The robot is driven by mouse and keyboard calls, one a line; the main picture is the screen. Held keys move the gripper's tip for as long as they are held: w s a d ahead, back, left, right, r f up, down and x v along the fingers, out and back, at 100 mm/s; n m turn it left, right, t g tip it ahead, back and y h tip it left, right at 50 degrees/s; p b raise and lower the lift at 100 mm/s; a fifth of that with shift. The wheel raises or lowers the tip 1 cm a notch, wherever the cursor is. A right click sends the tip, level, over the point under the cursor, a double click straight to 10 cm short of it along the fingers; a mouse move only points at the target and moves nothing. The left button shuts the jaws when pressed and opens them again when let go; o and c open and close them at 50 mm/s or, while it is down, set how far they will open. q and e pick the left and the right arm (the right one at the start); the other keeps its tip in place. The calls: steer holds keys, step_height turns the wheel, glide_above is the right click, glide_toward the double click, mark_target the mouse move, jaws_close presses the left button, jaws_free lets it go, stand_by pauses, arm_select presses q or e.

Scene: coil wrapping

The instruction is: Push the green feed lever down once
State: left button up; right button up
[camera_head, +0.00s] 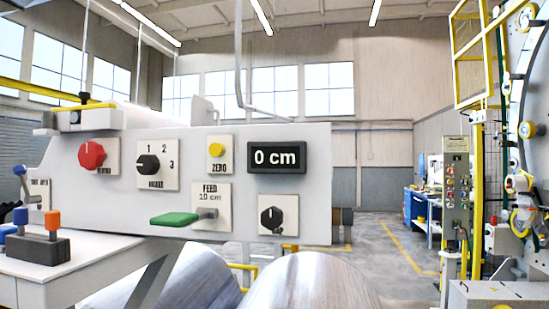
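The green feed lever (174,219) sticks out to the left from its plate marked "FEED 10 cm" (211,198), low on the white control panel. It lies about level. The display (277,157) at the upper right of the panel reads "0 cm". Neither of my grippers shows in the head view, and nothing touches the lever.
The panel also carries a red knob (92,155), a black 1-2-3 selector (148,164), a yellow ZERO button (216,150) and a black knob (271,217). Metal rolls (312,284) lie below. A block with blue and orange levers (38,249) stands at left.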

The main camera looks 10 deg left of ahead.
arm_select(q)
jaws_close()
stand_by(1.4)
